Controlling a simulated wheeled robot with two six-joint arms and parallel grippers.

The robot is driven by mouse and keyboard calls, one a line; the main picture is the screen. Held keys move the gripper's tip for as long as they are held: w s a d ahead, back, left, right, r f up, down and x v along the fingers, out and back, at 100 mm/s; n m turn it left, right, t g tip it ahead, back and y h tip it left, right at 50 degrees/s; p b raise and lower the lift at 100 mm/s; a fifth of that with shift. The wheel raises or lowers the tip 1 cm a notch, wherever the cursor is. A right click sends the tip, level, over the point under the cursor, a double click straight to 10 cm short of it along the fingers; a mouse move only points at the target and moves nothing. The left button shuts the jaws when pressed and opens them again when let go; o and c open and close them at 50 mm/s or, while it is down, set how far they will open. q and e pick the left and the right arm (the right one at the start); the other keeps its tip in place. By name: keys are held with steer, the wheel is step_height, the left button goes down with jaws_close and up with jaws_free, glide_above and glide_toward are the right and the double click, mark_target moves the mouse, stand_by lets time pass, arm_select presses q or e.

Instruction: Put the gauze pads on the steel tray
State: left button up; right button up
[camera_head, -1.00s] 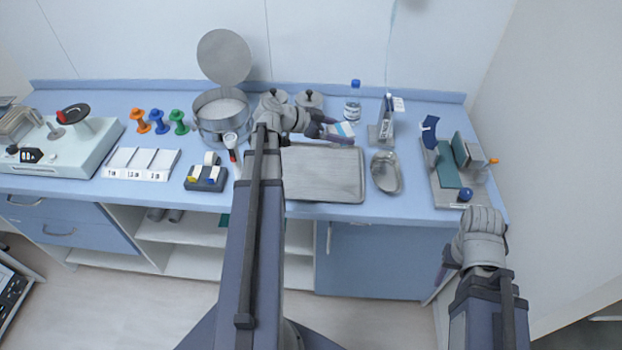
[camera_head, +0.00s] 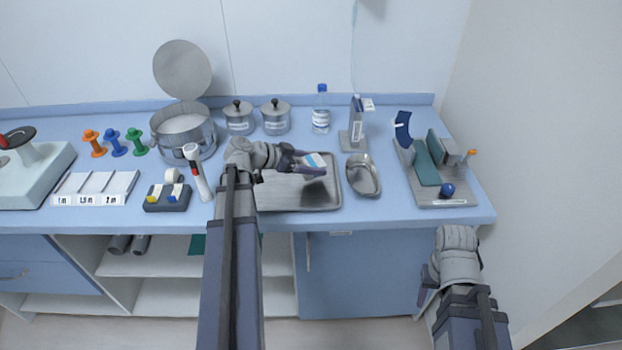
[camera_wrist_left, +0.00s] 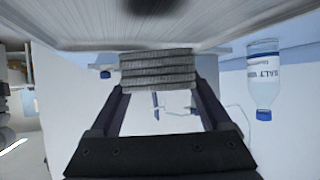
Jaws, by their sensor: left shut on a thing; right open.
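My left gripper (camera_head: 312,165) is shut on a small stack of pale gauze pads (camera_wrist_left: 158,70), whose layered edges show between the fingers in the left wrist view. In the head view the gauze pads (camera_head: 315,160) look white with a blue patch. They are over the back right part of the steel tray (camera_head: 300,197), a flat rectangular tray on the blue counter. The left forearm hides the tray's left side. I cannot tell whether the pads touch the tray. My right gripper (camera_head: 427,285) is open and empty, in front of the counter at the lower right.
A kidney dish (camera_head: 363,176) lies close to the tray's right. Lidded pots (camera_head: 276,117), a water bottle (camera_head: 321,110) and an upright holder (camera_head: 354,135) stand behind. A white-handled tool (camera_head: 198,172) stands to the left, and a grey rack (camera_head: 440,175) to the right.

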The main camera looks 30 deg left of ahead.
arm_select(q)
step_height(320, 180, down, 4)
steer(key=b, duration=0.3)
steer(key=shift+r+b, duration=0.2)
steer(key=shift+b, duration=0.15)
steer(key=shift+f, duration=0.2)
steer(key=o, duration=1.1)
steer(key=shift+o, duration=0.2)
steer(key=shift+r, duration=0.1)
